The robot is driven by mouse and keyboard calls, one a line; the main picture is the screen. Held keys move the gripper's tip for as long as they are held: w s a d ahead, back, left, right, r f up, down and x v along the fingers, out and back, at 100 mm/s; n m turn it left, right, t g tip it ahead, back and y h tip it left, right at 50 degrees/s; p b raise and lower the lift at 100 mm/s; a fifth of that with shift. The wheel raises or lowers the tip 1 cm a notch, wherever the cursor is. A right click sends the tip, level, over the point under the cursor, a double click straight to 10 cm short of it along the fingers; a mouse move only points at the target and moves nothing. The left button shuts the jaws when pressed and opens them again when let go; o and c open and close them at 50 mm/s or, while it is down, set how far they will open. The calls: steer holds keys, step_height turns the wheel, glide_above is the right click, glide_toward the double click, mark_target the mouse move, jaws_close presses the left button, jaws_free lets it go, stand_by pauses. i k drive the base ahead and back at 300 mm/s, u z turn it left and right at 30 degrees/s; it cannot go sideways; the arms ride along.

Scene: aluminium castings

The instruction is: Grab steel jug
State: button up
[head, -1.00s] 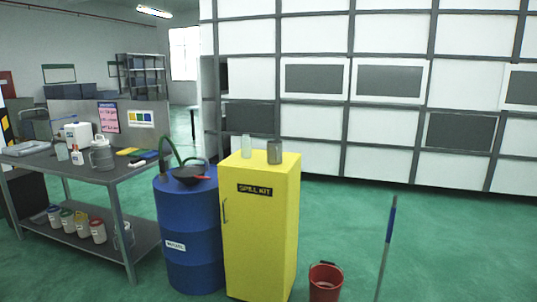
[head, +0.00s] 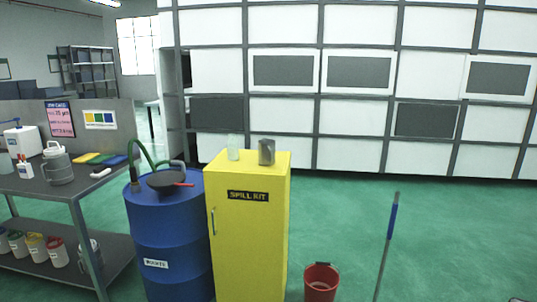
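A grey metallic jug-like vessel (head: 266,152) stands upright on top of the yellow spill kit cabinet (head: 247,238), near the middle of the top; it looks like the steel jug. A pale, clear bottle or jar (head: 234,148) stands just left of it, with a small gap between them. A larger grey lidded can with a handle (head: 58,166) stands on the workbench at the left; its material is hard to tell. My gripper is not in view.
A blue drum (head: 168,237) with a dark pan or funnel (head: 167,180) on top stands left of the cabinet. A red bucket (head: 321,284) and an upright blue-gripped pole (head: 391,230) stand to the right. The workbench (head: 75,190) is cluttered. Green floor behind is clear.

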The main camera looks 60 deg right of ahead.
mark_target(266, 147)
steer(key=z, duration=0.5)
steer(key=i, duration=1.15)
steer(key=z, duration=0.5)
